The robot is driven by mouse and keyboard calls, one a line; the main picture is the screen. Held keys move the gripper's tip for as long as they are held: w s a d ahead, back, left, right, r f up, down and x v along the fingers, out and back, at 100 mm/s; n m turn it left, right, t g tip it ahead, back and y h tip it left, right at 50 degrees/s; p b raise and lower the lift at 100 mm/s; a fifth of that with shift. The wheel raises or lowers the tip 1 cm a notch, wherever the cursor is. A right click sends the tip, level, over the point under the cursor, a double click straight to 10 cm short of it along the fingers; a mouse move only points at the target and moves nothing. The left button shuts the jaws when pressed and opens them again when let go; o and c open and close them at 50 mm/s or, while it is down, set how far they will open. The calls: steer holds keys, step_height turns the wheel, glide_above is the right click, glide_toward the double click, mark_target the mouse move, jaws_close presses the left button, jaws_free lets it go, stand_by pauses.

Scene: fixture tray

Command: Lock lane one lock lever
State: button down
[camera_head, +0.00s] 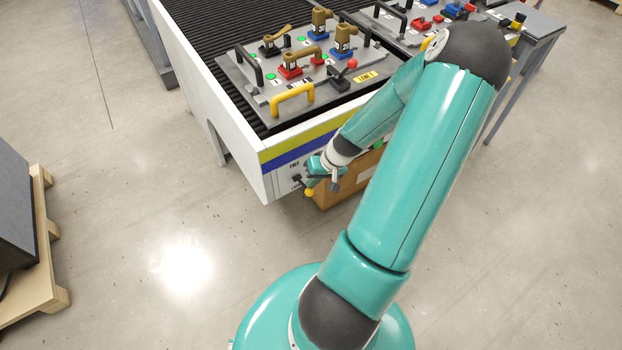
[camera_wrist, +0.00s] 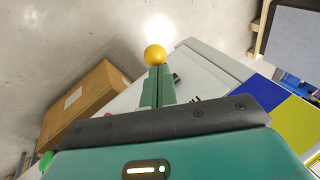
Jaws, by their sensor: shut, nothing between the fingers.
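The lock lever's yellow ball knob (camera_head: 309,192) shows low at the near end of the lane one conveyor, beside the FREE and LOCK lettering. Its shaft is mostly hidden by my gripper. In the wrist view the yellow knob (camera_wrist: 155,54) lies just beyond the tips of my gripper (camera_wrist: 158,72). The two green fingers are together with nothing between them. I cannot tell whether they touch the knob. In the head view my wrist hangs at the front panel, right by the knob.
The conveyor's white end panel (camera_head: 250,178) carries yellow and blue stripes. On the conveyor sits a grey fixture tray (camera_head: 237,78) with clamps and a LANE 1 label. A cardboard box (camera_wrist: 88,100) stands on the floor close to the panel. A pallet (camera_head: 47,275) lies at left.

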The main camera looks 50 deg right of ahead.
step_height(320, 180, down, 6)
steer(key=s, duration=0.1)
steer(key=shift+s, duration=0.4)
stand_by(0.4)
steer(key=shift+a+f, duration=0.1)
steer(key=shift+a, duration=0.05)
stand_by(0.3)
